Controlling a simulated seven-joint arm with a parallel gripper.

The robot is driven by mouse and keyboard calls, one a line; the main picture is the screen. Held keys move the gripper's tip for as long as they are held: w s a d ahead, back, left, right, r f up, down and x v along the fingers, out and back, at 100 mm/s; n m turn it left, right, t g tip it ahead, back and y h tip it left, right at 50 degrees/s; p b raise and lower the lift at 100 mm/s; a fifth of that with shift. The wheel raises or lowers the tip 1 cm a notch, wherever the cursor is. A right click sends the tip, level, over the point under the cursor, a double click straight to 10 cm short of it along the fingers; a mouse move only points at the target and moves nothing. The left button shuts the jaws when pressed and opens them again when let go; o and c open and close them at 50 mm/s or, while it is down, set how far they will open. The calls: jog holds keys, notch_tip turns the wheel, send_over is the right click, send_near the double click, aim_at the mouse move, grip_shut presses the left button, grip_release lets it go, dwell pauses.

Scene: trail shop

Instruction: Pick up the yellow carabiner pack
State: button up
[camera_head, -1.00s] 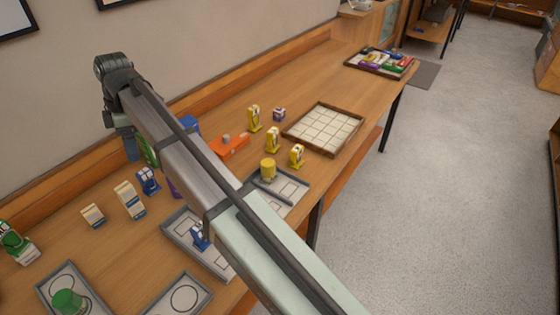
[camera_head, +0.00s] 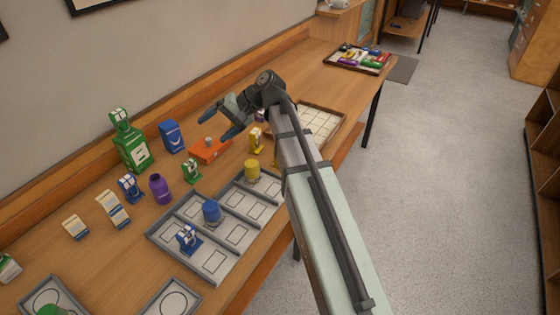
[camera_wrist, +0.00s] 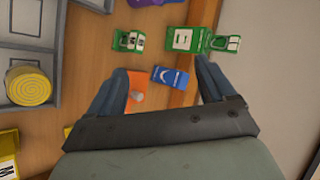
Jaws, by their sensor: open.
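A yellow carabiner pack (camera_head: 257,140) stands upright on the table in the head view, just left of my arm. A sliver of another yellow pack shows beside the arm, mostly hidden. In the wrist view part of a yellow pack (camera_wrist: 8,155) with dark marks is cut off at the lower left edge. My gripper (camera_head: 223,121) is open and empty, above the table to the upper left of the yellow pack, near the orange item. In the wrist view its spread fingers (camera_wrist: 160,78) have a blue box (camera_wrist: 170,76) between them, farther below.
An orange item (camera_head: 209,150) lies below the gripper. A green box (camera_head: 132,150) with a green pack on top stands by the wall. A yellow cylinder (camera_head: 252,172) sits at the grey divided tray (camera_head: 163,236). A wood-rimmed grid tray (camera_head: 335,112) is partly behind my arm.

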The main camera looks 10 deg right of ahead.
jog(key=s+d+r+m+t+y, duration=0.1)
jog(key=s+d+r+m+t, duration=0.35)
jog(key=d+m, duration=0.9)
jog(key=s+d+r+m+t+y, duration=0.1)
jog(key=d+m+t+y, duration=0.1)
jog(key=d+m+t, duration=0.85)
jog(key=d+f+g, duration=0.1)
jog(key=f, duration=0.5)
jog(key=d+f+g, duration=0.1)
jog(key=f, duration=0.6)
jog(key=d+f+g, duration=0.2)
jog(key=f, duration=0.4)
jog(key=shift+w+d+f+m, duration=0.1)
jog(key=shift+w+f+m, duration=0.25)
jog(key=shift+f+m, duration=0.05)
jog(key=shift+f, duration=0.4)
jog(key=x, duration=0.8)
jog(key=shift+w+a+f, duration=0.15)
jog(key=shift+w+a, duration=0.05)
jog(key=shift+w+a+f, duration=0.25)
jog(key=shift+w+a, duration=0.5)
jog(key=shift+w, duration=0.05)
jog(key=shift+w+a+f, duration=0.25)
jog(key=shift+w+a, duration=0.5)
jog(key=shift+w, duration=0.05)
jog(key=shift+w+a, duration=0.3)
jog(key=shift+a, duration=0.05)
